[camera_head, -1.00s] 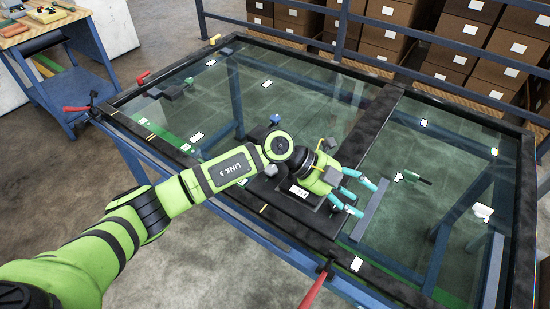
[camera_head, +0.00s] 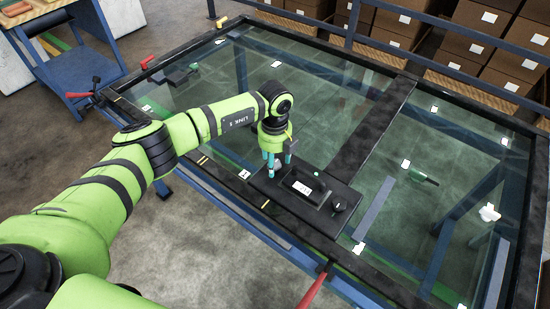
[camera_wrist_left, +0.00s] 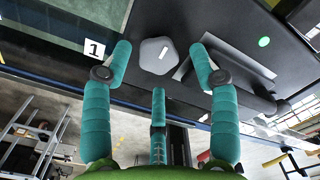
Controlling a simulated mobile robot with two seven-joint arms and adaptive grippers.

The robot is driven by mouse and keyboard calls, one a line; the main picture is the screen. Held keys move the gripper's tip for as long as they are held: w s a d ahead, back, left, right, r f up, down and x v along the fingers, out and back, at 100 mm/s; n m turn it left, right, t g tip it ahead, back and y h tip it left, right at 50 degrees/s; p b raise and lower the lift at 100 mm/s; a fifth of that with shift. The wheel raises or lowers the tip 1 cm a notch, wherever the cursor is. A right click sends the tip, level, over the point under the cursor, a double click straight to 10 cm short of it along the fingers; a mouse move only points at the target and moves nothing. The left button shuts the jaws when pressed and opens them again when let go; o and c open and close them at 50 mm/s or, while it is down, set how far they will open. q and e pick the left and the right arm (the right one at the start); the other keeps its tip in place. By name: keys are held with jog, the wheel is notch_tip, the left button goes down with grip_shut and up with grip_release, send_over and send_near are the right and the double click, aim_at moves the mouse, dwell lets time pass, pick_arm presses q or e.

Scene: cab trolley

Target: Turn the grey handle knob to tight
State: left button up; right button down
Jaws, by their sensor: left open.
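A black panel (camera_head: 322,209) lies on the near frame of the glass-topped table. It carries a white display (camera_head: 301,187), a small green button (camera_head: 316,173) and a round black knob (camera_head: 339,205). My left gripper (camera_head: 275,168) points down at the panel's left end. In the left wrist view a grey faceted knob (camera_wrist_left: 157,55) with a short white mark sits on the dark surface. The open teal fingers of my left gripper (camera_wrist_left: 161,75) are spread around it, with gaps to it on both sides. In the head view this knob is hidden by the gripper. My right gripper is not in view.
A label with "1" (camera_wrist_left: 95,48) is beside the knob. A dark grey raised block (camera_wrist_left: 232,82) lies close to one finger. Red-handled clamps (camera_head: 313,288) sit on the table frame (camera_head: 400,291). A green-tipped tool (camera_head: 420,176) lies on the right glass. Boxes stand behind a rail.

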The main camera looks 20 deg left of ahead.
pick_arm(q)
jog(key=shift+w+f, duration=0.1)
jog(key=shift+f, duration=0.25)
jog(key=c, duration=1.1)
jog(key=shift+f, duration=0.15)
jog(key=shift+c, duration=0.2)
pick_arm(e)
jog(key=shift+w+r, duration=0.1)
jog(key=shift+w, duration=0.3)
pick_arm(q)
jog(key=shift+d, duration=0.1)
